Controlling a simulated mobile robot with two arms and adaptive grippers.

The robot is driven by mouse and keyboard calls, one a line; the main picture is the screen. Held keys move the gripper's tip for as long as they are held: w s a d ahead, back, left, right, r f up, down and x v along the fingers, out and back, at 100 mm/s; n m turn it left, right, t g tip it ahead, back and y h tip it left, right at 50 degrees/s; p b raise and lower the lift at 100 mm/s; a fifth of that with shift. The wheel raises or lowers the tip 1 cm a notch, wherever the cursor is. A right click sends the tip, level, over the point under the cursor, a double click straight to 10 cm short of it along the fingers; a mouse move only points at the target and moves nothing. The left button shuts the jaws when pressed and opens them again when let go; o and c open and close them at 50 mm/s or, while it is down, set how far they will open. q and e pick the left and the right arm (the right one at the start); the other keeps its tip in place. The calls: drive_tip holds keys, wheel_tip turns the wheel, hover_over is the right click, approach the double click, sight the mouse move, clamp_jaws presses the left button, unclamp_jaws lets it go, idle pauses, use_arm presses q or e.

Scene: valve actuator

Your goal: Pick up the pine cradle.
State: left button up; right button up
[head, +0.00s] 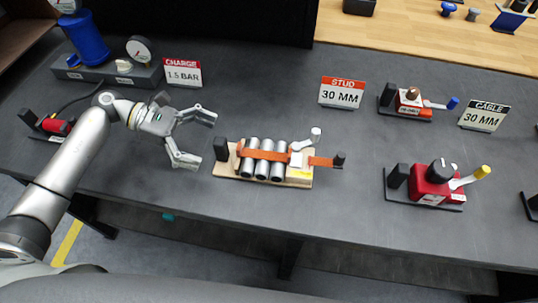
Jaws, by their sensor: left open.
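The pine cradle (306,178) is a pale wooden base lying on the dark table near its front edge, in the middle of the head view. Several grey cylinders (262,160) lie side by side on it under an orange strap (262,154). A white lever with a round end stands at its right side, and a dark block is at its left end. My left gripper (205,139) is open and empty, just left of the cradle and apart from it, with its fingers pointing right toward it. My right gripper is not in view.
A red valve unit (432,183) with a yellow-tipped lever stands to the right. Behind are a STUD 30 MM sign (341,93), a smaller red-and-white unit (409,101) and a CAGLE sign (484,116). A blue cylinder (86,38) with a gauge stands back left. Table around the cradle is clear.

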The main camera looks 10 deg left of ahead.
sight(240, 151)
use_arm(q)
drive_tip(key=x, duration=0.1)
drive_tip(key=p+x, duration=0.1)
drive_tip(key=x, duration=0.1)
drive_tip(key=shift+d+r, duration=0.1)
drive_tip(key=shift+d, duration=0.4)
drive_tip(key=p+x, duration=0.2)
drive_tip(key=shift+w+d, duration=0.1)
drive_tip(key=shift+d, duration=0.25)
drive_tip(key=shift+p+x, duration=0.55)
drive_tip(key=shift+x, duration=0.45)
drive_tip(key=shift+w+d+f, duration=0.1)
drive_tip(key=shift+d+f, duration=0.1)
drive_tip(key=shift+f, duration=0.05)
drive_tip(key=c, duration=1.2)
drive_tip(key=shift+c, duration=0.7)
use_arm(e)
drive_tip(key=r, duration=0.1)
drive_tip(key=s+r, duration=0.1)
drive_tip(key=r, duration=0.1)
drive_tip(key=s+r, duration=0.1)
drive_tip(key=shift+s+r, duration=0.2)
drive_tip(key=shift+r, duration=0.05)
